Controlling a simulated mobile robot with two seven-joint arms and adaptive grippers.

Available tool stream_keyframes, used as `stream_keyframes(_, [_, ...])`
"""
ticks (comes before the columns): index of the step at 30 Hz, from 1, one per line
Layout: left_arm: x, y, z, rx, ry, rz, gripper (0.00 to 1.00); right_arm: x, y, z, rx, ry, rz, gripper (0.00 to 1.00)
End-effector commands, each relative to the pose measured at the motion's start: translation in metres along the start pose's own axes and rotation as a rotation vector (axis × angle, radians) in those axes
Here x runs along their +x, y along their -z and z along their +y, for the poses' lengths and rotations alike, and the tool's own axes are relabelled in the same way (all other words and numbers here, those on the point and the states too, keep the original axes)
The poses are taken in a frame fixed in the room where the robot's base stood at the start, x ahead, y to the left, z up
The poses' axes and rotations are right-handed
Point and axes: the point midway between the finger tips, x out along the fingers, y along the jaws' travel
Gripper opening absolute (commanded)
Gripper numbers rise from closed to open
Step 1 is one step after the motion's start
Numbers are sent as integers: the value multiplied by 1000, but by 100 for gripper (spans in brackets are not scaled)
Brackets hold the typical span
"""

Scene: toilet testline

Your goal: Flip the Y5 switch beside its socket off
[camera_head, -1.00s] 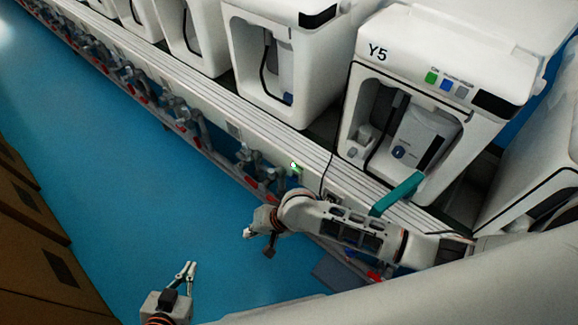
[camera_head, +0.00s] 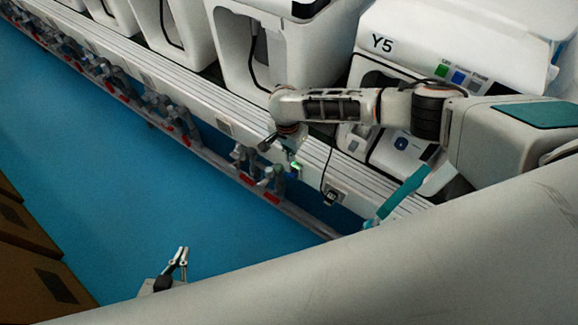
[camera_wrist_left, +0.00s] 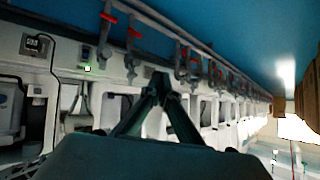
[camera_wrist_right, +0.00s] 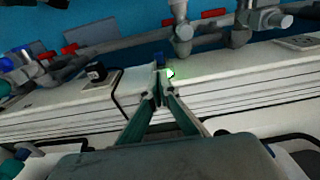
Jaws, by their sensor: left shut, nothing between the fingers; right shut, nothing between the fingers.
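The Y5 unit (camera_head: 383,44) is the white toilet at the right in the head view. Below it on the white rail, a black plug with a cord sits in a socket (camera_head: 333,195). To the left of the socket is a small switch box with a lit green light (camera_head: 296,167). My right gripper (camera_head: 289,154) is shut and empty, just above the switch box and partly hidden. In the right wrist view its fingertips (camera_wrist_right: 160,91) overlap the switch area by the green light (camera_wrist_right: 170,74); contact is unclear. My left gripper (camera_head: 180,257) is shut and empty, low over the floor.
Grey pipes with red handles (camera_head: 259,181) run along the rail's lower side. The rail (camera_head: 215,97) carries a row of white toilets behind. A teal bar (camera_head: 402,194) stands right of the socket. Blue floor (camera_head: 120,190) is clear; brown boxes (camera_head: 35,270) stand at left.

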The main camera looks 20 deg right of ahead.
Motion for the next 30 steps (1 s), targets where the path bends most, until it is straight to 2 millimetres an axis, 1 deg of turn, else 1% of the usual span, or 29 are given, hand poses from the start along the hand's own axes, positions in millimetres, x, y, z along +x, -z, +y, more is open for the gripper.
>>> stream_keyframes(8, [0,0,0,0,0,0,0,1,0,0,0,0,0,0])
stream_keyframes(11, [1,-2,0,1,0,-1,0,6,0,0,-1,-1,0,0])
stream_keyframes(14, [4,-6,0,4,2,-3,0,18,-1,1,-1,-3,-1,0])
stream_keyframes(21, [13,-21,-1,21,8,-10,0,63,-3,2,-3,-7,-4,0])
stream_keyframes(24, [16,-28,-2,27,10,-16,0,79,-3,2,-2,-5,-4,0])
stream_keyframes(27, [18,-34,-2,33,12,-23,0,91,-2,2,-3,-5,-3,0])
stream_keyframes(30, [20,-33,-5,38,18,-19,0,98,-2,1,-2,-2,-3,0])
